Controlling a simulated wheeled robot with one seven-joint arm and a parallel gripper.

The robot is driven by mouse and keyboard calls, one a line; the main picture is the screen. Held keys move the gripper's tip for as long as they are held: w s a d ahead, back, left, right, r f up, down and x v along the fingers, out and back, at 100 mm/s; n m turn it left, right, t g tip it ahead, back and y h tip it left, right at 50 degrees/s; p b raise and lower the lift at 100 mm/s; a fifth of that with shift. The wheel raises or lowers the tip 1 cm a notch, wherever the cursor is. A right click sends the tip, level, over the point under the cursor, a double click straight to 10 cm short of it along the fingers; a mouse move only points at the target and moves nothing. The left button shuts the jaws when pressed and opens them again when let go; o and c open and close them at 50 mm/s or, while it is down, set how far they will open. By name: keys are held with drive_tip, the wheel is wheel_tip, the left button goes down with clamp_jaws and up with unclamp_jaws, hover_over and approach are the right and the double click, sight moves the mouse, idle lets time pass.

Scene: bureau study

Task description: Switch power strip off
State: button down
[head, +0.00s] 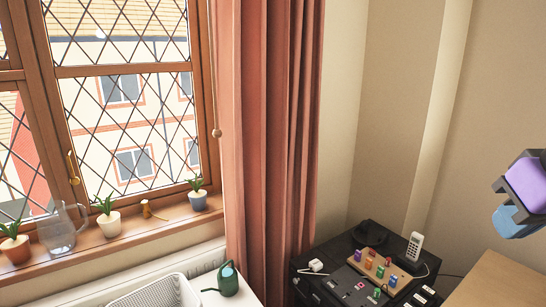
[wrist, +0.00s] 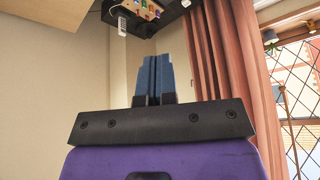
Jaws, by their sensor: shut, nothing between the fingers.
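No power strip can be made out for certain. On the dark cabinet (head: 300,272) at the lower right of the head view lie a black panel (head: 345,287) with small coloured parts and a small white plug-like object (head: 315,266); either is too small to identify. My gripper (wrist: 154,60) shows in the wrist view with its two blue fingers together and nothing between them. It is in the air, apart from the cabinet, whose top appears upside down at the upper edge of that view. Purple and blue parts of my arm show at the right edge of the head view.
A wooden board with coloured blocks (head: 369,264) and a white phone handset (head: 414,246) stand on the cabinet. A red curtain (head: 270,130) hangs to its left. A wooden surface (head: 500,282) is at the lower right. A green watering can (head: 228,281) is near the window.

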drive_tip(key=shift+w, duration=0.1)
idle(0.3)
drive_tip(key=w+d+f+n+g+h, duration=0.1)
drive_tip(key=w+d+f+n, duration=0.1)
drive_tip(key=w+f+n, duration=0.55)
drive_tip(key=w+d+f+n+g+h, duration=0.1)
drive_tip(key=w+d+f+n+g, duration=0.15)
drive_tip(key=w+f+n, duration=0.75)
drive_tip(key=w+f+n+g+y, duration=0.1)
drive_tip(key=w+f+n, duration=0.2)
drive_tip(key=f, duration=1)
drive_tip(key=w+d+f+n+y, duration=0.1)
drive_tip(key=w+f+n, duration=0.3)
drive_tip(key=f, duration=1)
drive_tip(key=shift+w+f+g, duration=0.3)
drive_tip(key=shift+w+g, duration=0.05)
drive_tip(key=shift+w, duration=0.65)
